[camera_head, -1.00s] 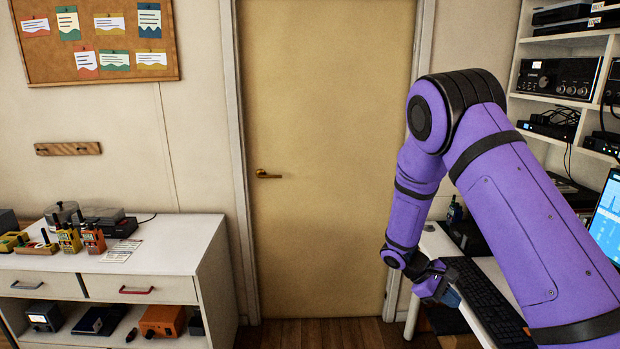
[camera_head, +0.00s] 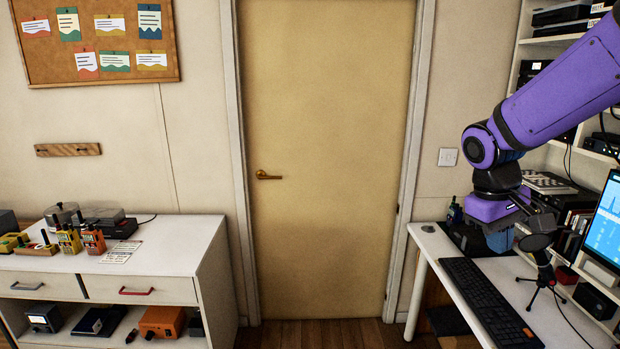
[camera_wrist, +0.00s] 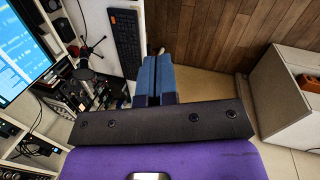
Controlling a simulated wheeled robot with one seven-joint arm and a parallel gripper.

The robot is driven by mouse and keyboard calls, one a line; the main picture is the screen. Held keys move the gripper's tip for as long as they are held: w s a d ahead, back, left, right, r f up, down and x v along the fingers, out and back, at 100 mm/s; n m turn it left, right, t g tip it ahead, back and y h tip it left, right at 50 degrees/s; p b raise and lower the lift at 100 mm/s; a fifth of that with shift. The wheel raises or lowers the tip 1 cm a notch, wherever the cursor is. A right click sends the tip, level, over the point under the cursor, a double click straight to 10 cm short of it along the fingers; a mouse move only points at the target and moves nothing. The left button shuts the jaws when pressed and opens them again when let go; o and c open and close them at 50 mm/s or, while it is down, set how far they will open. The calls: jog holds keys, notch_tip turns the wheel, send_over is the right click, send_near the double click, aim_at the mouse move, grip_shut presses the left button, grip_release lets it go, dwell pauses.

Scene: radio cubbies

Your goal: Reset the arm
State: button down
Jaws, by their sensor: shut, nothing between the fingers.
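My gripper shows in the wrist view (camera_wrist: 154,75), where its two blue fingers lie side by side, closed with nothing between them. In the head view my purple arm enters from the upper right and folds down at its elbow. My gripper hangs over the right-hand desk there, partly hidden by my own wrist links, so its fingertips are hard to make out.
The white desk (camera_head: 432,243) holds a black keyboard (camera_head: 490,300), a microphone on a tripod (camera_head: 541,265) and a lit monitor (camera_head: 605,225), all close to my arm. Shelves with radios stand behind. A white cabinet (camera_head: 190,250) is at left; the floor before the door (camera_head: 320,150) looks clear.

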jog(key=s+a+r+m+t+y, duration=0.1)
jog(key=s+r+t, duration=0.2)
jog(key=s, duration=0.5)
jog(key=s+a+r+m+t+y, duration=0.1)
jog(key=s+r+t+y, duration=0.1)
jog(key=s+r, duration=0.4)
jog(key=shift+s+a+m+t, duration=0.3)
jog(key=shift+s+a+t, duration=0.1)
jog(key=shift+s, duration=1.05)
jog(key=shift+r, duration=0.1)
